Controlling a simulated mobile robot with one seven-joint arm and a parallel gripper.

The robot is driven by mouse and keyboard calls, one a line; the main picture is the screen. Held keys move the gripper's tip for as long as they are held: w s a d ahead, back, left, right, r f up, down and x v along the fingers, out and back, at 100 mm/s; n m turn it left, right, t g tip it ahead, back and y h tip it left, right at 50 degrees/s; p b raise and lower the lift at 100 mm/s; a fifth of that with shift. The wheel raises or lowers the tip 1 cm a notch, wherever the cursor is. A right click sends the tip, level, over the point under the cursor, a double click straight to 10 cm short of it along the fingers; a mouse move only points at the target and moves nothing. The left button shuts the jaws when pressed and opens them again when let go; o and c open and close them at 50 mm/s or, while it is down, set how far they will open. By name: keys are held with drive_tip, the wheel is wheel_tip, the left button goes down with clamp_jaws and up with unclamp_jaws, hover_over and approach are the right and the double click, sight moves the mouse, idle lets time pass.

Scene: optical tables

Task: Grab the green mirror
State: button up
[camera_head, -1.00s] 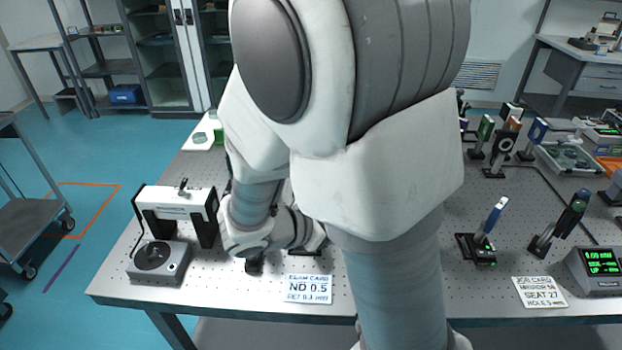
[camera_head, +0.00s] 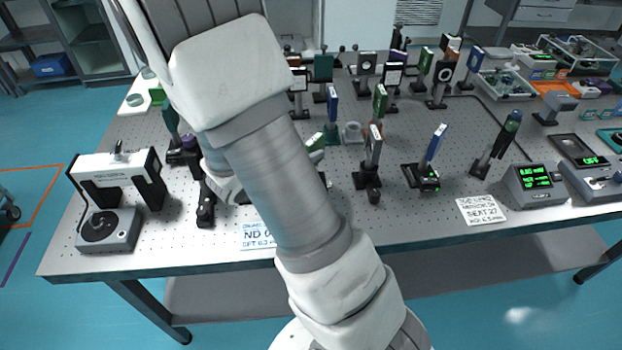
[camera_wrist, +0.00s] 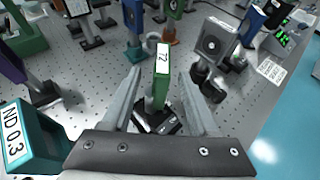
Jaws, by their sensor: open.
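A green mirror (camera_wrist: 162,88) with a white label reading 72 on its top edge stands upright on a dark base in the wrist view. My gripper (camera_wrist: 160,72) is open, with one finger on each side of the mirror. Gaps show between the mirror and both fingers, so it is not clamped. In the head view, a green piece with a pale top (camera_head: 316,142) shows just beside my arm and looks like the same mirror. My arm hides its lower part and my fingers there.
A teal ND 0.3 block (camera_wrist: 32,140) is close at the left in the wrist view. A grey-faced mount (camera_wrist: 212,42) stands to the right. Several other mounts, including another green one (camera_head: 380,102), crowd the optical table (camera_head: 130,248).

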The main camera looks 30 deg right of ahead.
drive_tip(key=shift+x, duration=3.1)
drive_tip(key=shift+r, duration=0.15)
drive_tip(key=shift+c, duration=0.2)
clamp_jaws()
